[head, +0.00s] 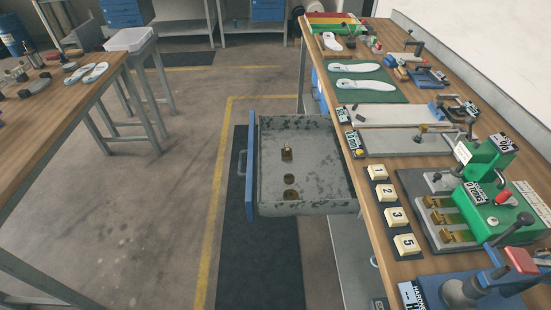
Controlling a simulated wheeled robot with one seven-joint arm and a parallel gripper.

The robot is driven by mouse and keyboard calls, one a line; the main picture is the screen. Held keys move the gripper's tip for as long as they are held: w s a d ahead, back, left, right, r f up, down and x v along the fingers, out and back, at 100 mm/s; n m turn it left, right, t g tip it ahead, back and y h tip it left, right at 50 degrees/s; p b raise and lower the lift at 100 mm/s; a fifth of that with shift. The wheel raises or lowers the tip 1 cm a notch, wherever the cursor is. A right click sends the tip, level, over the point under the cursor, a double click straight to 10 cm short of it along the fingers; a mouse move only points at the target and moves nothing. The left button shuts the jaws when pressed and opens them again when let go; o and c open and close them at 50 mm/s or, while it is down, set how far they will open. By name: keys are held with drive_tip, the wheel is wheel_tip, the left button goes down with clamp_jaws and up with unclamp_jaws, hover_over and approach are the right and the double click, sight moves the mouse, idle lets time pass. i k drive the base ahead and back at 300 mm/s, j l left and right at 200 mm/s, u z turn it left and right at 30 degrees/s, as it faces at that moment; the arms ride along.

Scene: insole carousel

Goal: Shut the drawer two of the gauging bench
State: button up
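A grey metal drawer (326,205) stands pulled out to the left from under the gauging bench (374,202) on the right. Its blue front (251,166) faces left and carries a grey handle (241,163). No number on the drawer can be read from here. Much of the drawer floor is bare and speckled. My gripper is not in view.
Open floor (150,220) with a dark mat (262,265) and a yellow line lies left of the drawer. A wooden table (60,110) stands at far left. Numbered blocks (393,216), gauges and insoles (362,84) crowd the bench top.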

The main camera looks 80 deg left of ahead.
sight(323, 183)
drive_tip(key=j+u, duration=0.1)
drive_tip(key=u, duration=1.45)
drive_tip(key=l+u, duration=0.1)
drive_tip(key=u, duration=0.65)
drive_tip(key=l+u, duration=0.15)
drive_tip(key=u, duration=0.25)
drive_tip(key=i+j, duration=0.15)
drive_tip(key=i, duration=0.95)
